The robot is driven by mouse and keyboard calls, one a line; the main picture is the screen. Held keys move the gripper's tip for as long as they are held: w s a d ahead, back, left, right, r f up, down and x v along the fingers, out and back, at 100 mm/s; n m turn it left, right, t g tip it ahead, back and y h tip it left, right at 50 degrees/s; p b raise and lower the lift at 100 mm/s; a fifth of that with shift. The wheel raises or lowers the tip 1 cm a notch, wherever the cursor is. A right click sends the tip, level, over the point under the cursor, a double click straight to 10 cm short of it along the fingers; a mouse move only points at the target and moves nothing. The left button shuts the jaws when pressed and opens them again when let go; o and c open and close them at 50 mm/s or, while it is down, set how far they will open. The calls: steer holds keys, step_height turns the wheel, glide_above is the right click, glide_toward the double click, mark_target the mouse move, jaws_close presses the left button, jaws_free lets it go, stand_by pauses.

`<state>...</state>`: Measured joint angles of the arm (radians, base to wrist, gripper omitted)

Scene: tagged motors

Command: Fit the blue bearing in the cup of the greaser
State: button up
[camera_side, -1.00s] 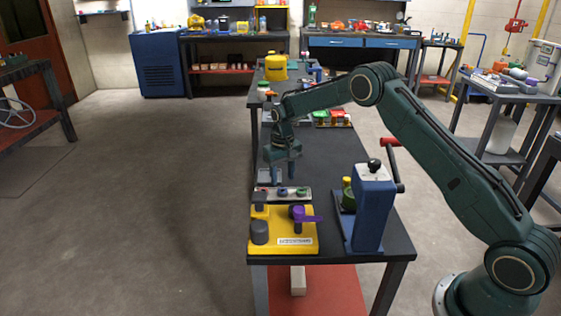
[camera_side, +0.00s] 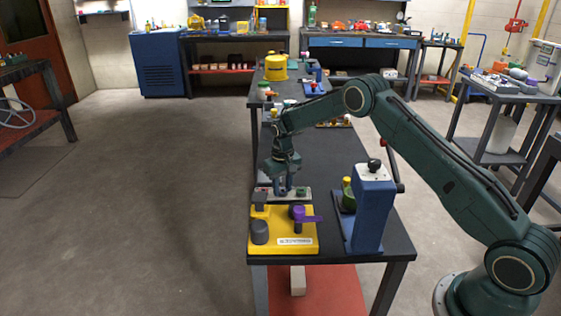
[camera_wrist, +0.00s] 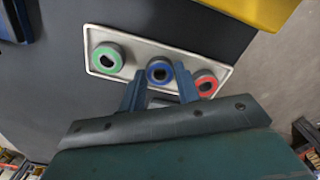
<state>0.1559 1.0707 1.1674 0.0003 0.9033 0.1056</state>
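The blue bearing (camera_wrist: 151,73) sits in the middle of a pale tray (camera_wrist: 215,63), between a green ring and a red ring. My gripper (camera_side: 283,188) is down at the tray (camera_side: 303,192) in the side view. In the wrist view, my gripper (camera_wrist: 160,74) is open, with one finger on each side of the blue bearing; I cannot tell if they touch it.
The green bearing (camera_wrist: 100,58) and red bearing (camera_wrist: 207,84) flank the blue one closely. A yellow fixture (camera_side: 270,240) with grey posts and a purple lever stands just in front of the tray. The dark bench top (camera_side: 325,160) is clear behind the greaser.

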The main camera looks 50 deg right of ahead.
mark_target(283, 192)
steer(key=shift+c, duration=1.3)
steer(key=shift+r, duration=0.15)
steer(key=shift+r, duration=0.4)
steer(key=shift+r, duration=0.7)
steer(key=shift+s+a+r, duration=0.4)
steer(key=shift+s+r, duration=0.1)
steer(key=shift+r, duration=0.05)
steer(key=s+a+r, duration=0.1)
steer(key=s+r, duration=0.1)
steer(key=s, duration=0.1)
steer(key=s+a+r, duration=0.2)
steer(key=s, duration=0.2)
steer(key=s+a+r, duration=0.2)
steer(key=s, duration=0.1)
steer(key=shift+s+a+r, duration=0.15)
steer(key=shift+s+r, duration=0.15)
